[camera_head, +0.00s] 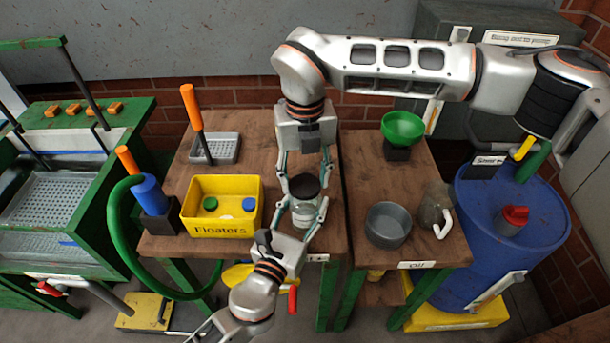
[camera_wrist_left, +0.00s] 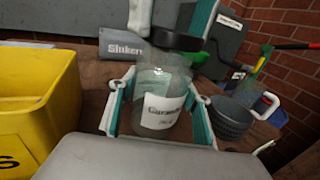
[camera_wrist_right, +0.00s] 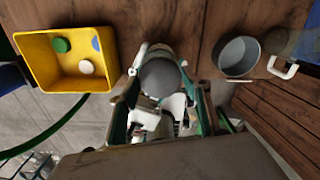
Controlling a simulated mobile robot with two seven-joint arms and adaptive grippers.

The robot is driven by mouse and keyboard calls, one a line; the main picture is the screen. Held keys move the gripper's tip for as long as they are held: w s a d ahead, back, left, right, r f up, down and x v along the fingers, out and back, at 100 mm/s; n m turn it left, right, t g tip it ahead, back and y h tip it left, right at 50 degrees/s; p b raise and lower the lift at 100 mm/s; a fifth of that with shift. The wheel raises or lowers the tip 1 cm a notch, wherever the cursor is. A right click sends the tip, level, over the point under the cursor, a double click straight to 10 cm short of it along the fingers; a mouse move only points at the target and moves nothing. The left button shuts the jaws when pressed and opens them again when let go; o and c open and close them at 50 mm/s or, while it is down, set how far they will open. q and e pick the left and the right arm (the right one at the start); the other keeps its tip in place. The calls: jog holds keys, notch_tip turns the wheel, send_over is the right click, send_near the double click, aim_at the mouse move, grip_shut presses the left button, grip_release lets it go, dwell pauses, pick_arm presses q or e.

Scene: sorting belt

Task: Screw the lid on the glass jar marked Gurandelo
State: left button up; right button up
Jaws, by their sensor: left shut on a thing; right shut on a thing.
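The glass jar (camera_head: 303,214) stands upright near the front edge of the middle table. In the left wrist view its white label on the jar (camera_wrist_left: 160,108) begins "Guran". My left gripper (camera_head: 306,216) comes from the front and is shut around the jar's body, one finger on each side. The dark round lid (camera_head: 305,186) is at the jar's mouth, looking level in the left wrist view (camera_wrist_left: 174,40). My right gripper (camera_head: 304,182) reaches down from above and is shut on the lid, which also shows between its fingers (camera_wrist_right: 160,78). The thread is hidden.
A yellow Floaters bin (camera_head: 222,228) with discs inside stands just left of the jar. A grey bowl (camera_head: 388,225), a jug (camera_head: 434,212) and a green funnel (camera_head: 403,128) are on the right table. A grey tray (camera_head: 215,148) lies behind the bin.

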jog(key=shift+f, duration=0.55)
